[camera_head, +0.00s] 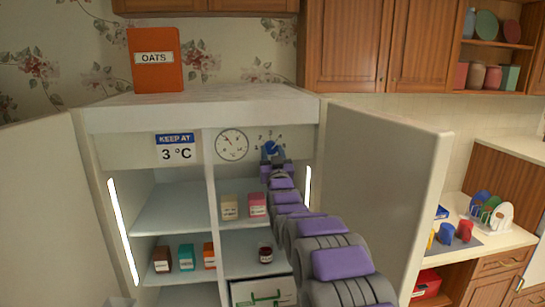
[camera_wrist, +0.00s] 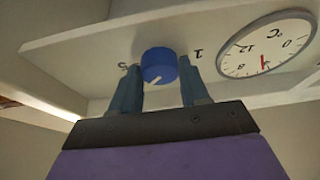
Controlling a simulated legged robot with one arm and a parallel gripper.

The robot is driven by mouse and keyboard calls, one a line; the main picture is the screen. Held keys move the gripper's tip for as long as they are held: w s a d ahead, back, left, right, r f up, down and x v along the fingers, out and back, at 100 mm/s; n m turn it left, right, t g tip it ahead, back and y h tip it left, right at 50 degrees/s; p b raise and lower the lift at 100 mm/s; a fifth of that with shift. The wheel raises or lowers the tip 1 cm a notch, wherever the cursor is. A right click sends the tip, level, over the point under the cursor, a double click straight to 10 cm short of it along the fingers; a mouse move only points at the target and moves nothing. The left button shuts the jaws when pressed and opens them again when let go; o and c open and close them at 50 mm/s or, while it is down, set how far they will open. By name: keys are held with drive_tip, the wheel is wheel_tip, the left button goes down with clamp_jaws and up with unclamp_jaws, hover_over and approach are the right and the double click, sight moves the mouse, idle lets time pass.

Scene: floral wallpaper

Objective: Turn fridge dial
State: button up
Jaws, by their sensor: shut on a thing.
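The blue fridge dial (camera_head: 271,147) is on the top inner panel of the open fridge, right of the round thermometer (camera_head: 232,144). In the wrist view the dial (camera_wrist: 159,66) has a white pointer line and sits between the two fingers of my gripper (camera_wrist: 160,80). My gripper (camera_head: 273,161) is shut on the dial. The wrist view is upside down; the numbers 5 and 1 show on either side of the dial, the others are hidden. The thermometer (camera_wrist: 266,45) has a red needle. A sign (camera_head: 176,147) reads "KEEP AT 3 °C".
Both fridge doors stand open, left (camera_head: 40,200) and right (camera_head: 385,190). Shelves below hold several small boxes and a dark jar (camera_head: 265,254). An orange OATS box (camera_head: 155,60) stands on top. A counter (camera_head: 480,240) with a dish rack is at the right.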

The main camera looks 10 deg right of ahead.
drive_tip(key=shift+r, duration=0.3)
drive_tip(key=o, duration=1.1)
drive_tip(key=shift+f, duration=0.15)
drive_tip(key=shift+c, duration=0.2)
drive_tip(key=shift+s+f, duration=0.35)
drive_tip(key=shift+s, duration=0.1)
drive_tip(key=v, duration=1.6)
drive_tip(key=shift+s+f+b, duration=0.1)
drive_tip(key=shift+f+b, duration=0.05)
drive_tip(key=shift+b, duration=0.15)
